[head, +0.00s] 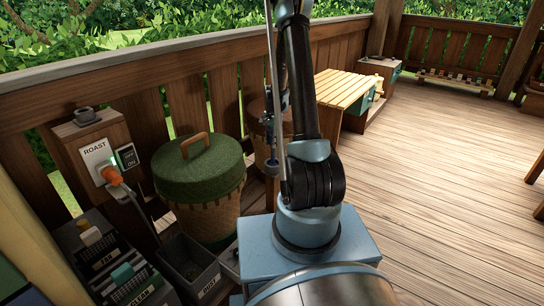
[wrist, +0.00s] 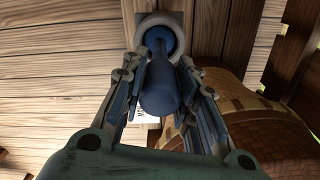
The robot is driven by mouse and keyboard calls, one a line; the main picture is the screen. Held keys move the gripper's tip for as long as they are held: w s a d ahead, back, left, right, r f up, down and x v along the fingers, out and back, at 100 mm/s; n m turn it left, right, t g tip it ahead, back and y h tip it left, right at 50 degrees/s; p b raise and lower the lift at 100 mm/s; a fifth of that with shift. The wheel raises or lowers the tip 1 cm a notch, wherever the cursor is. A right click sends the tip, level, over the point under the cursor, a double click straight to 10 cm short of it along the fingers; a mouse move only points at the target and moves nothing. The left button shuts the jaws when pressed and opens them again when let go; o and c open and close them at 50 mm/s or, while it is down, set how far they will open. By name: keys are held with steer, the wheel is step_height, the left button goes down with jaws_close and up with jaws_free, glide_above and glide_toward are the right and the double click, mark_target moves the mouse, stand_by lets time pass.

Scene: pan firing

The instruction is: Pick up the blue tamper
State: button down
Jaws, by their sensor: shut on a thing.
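The blue tamper (wrist: 160,95) is in the wrist view, with its rounded handle toward the camera. Its far end lies inside a pale round ring (wrist: 180,36) in front of a wooden post; I cannot tell whether they touch. My gripper (wrist: 155,72) has one finger on each side of the handle and is shut on it.
A woven basket with a green lid (head: 200,166) stands left of my arm. A roast panel (head: 98,158), labelled bins (head: 190,270) and a wooden railing (head: 165,75) are close by. A slatted bench (head: 345,90) stands behind. The plank floor (head: 440,170) at right is clear.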

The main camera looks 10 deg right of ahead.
steer(key=shift+r, duration=0.1)
step_height(320, 180, up, 10)
steer(key=shift+f, duration=0.1)
stand_by(0.4)
steer(key=c, duration=1.9)
jaws_free()
steer(key=shift+c, duration=0.2)
jaws_close()
